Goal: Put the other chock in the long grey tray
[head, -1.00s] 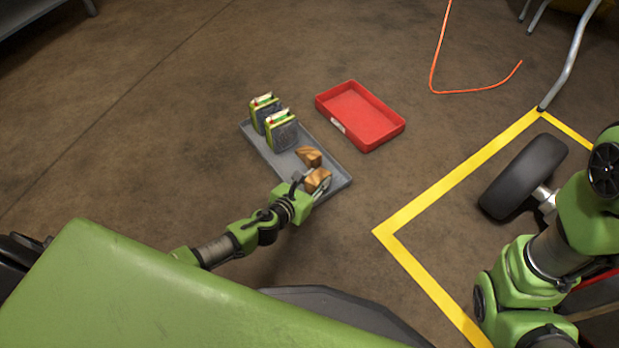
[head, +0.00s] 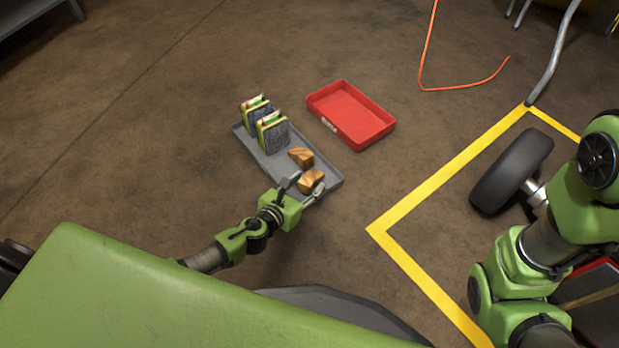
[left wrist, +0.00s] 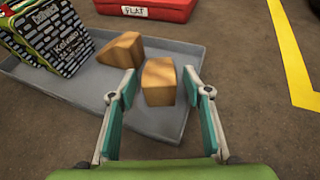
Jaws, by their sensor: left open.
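The long grey tray (head: 322,188) lies on the floor ahead of me. Two wooden wedge chocks lie in its near end: one chock (head: 311,181) nearest my left gripper and another chock (head: 300,157) just behind it. In the left wrist view the nearer chock (left wrist: 158,82) lies just beyond and between the open fingertips, and the other chock (left wrist: 122,50) is to its left. My left gripper (head: 303,190) is open at the tray's near end; it also shows in the left wrist view (left wrist: 160,92). My right gripper is not in view.
Two box-like packs (head: 270,128) with printed sides stand in the tray's far end. A red tray (head: 350,115) labelled FLAT lies to the right. Yellow floor tape (head: 450,180), a wheel (head: 512,170) and an orange cable (head: 460,87) are farther right. The floor at left is clear.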

